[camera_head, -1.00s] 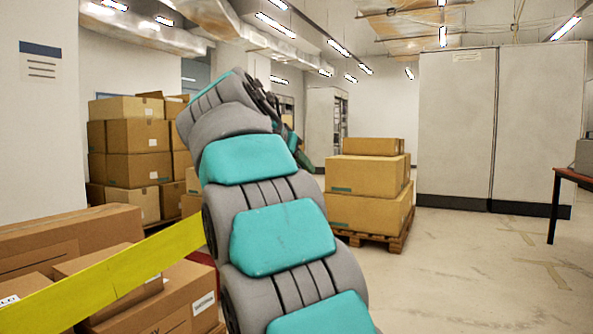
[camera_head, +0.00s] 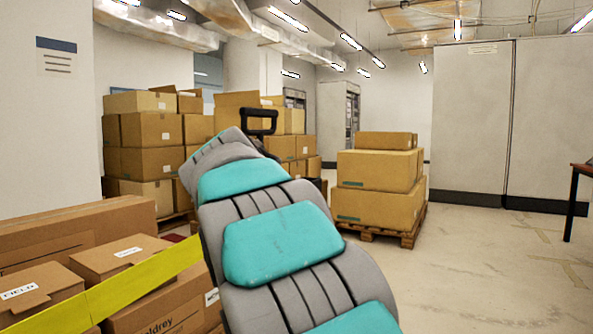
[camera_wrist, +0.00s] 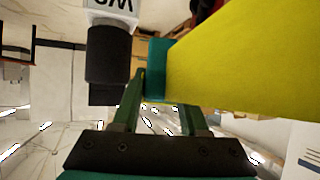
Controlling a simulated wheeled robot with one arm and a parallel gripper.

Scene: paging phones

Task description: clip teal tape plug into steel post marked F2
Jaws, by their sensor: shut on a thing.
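The teal tape plug (camera_wrist: 156,70) is in my gripper (camera_wrist: 158,98) in the wrist view, between its green fingers, which are shut on it. Yellow tape (camera_wrist: 240,60) runs from the plug to the right. The tape also shows in the head view (camera_head: 120,292), running from the lower left to behind my arm. In the wrist view a dark cylinder (camera_wrist: 109,55) with a pale lettered part (camera_wrist: 112,12) stands just left of the plug; they look apart. Its letters are cut off, and I cannot read F2 on it. In the head view my arm hides my fingers and the plug.
Cardboard boxes (camera_head: 150,255) stand at the lower left beside my arm, close under the tape. Stacked boxes (camera_head: 152,160) stand behind. A pallet (camera_head: 385,233) with boxes is right of my arm. Pale floor (camera_head: 490,270) is clear at the right. A table (camera_head: 578,185) stands at the far right edge.

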